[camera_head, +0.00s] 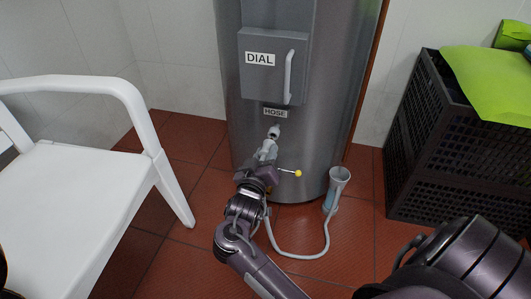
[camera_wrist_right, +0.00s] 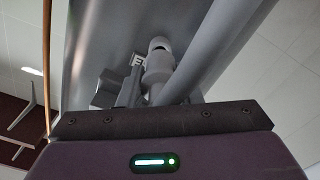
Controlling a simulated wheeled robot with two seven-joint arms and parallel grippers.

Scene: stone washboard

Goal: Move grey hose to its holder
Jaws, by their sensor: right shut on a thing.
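My right gripper (camera_head: 268,156) is shut on the light grey end of the hose, in front of the lower part of the metal tank. The grey hose (camera_head: 300,256) hangs below the gripper, loops over the floor and rises to a small clear cup-like piece (camera_head: 336,188). A pale round fitting (camera_head: 274,131) shows just below the HOSE label (camera_head: 275,112); I cannot tell whether the held end touches it. In the right wrist view the grey hose end (camera_wrist_right: 159,68) points up towards the tank, beside the label. My left gripper is out of view.
The tank (camera_head: 240,135) carries a grey DIAL box (camera_head: 270,70) with a handle. A yellow-tipped rod (camera_head: 298,173) sticks out beside my gripper. A white chair (camera_head: 90,170) stands left, a black crate (camera_head: 440,140) right.

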